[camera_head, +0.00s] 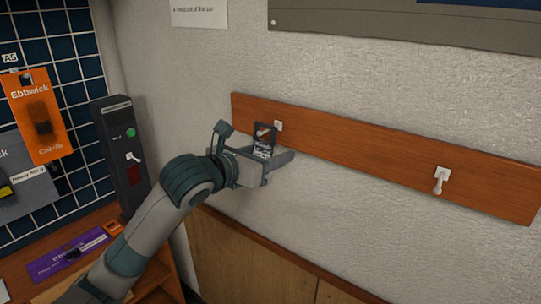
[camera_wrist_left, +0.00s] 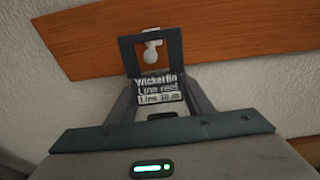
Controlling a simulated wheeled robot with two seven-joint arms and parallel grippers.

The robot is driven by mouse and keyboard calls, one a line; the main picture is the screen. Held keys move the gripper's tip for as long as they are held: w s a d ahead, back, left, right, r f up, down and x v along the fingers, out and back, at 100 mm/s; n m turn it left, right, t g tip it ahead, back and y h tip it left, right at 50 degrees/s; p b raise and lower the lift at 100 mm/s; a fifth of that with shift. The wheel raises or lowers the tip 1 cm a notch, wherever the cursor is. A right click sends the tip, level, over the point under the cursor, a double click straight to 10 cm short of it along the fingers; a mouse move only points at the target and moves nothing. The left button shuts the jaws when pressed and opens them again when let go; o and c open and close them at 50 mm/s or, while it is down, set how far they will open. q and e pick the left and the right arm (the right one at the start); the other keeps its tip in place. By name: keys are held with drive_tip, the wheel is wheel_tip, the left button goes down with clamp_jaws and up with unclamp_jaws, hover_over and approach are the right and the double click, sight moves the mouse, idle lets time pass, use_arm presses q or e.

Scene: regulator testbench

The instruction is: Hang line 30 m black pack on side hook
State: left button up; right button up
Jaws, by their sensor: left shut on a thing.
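My left gripper (camera_head: 266,157) is shut on the line 30 m black pack (camera_head: 264,140), a small dark card with a label. In the left wrist view the pack (camera_wrist_left: 159,88) reads "Line reel" and stands upright between the fingers (camera_wrist_left: 160,104), with a square opening at its top. A white hook on the wooden rail shows through that opening (camera_wrist_left: 151,50). In the head view this left hook (camera_head: 278,126) is just right of the pack. Whether the pack touches the hook I cannot tell. A second white hook (camera_head: 440,180) on the right is empty.
The wooden rail (camera_head: 360,150) runs along the pale wall. At the left stand a dark upright device (camera_head: 121,155) with a green button and a grid panel (camera_head: 88,75) with an orange Ebbwick pack (camera_head: 38,115). A purple pack (camera_head: 70,257) lies on the wooden shelf below.

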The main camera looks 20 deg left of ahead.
use_arm(q)
drive_tip(key=shift+w+f, duration=0.1)
drive_tip(key=shift+f, duration=0.05)
drive_tip(key=shift+w+b, duration=0.1)
drive_tip(key=shift+b, duration=0.35)
use_arm(e)
drive_tip(key=shift+w+f, duration=0.1)
drive_tip(key=shift+w, duration=0.3)
use_arm(q)
drive_tip(key=o, duration=1.2)
use_arm(e)
drive_tip(key=shift+d, duration=0.1)
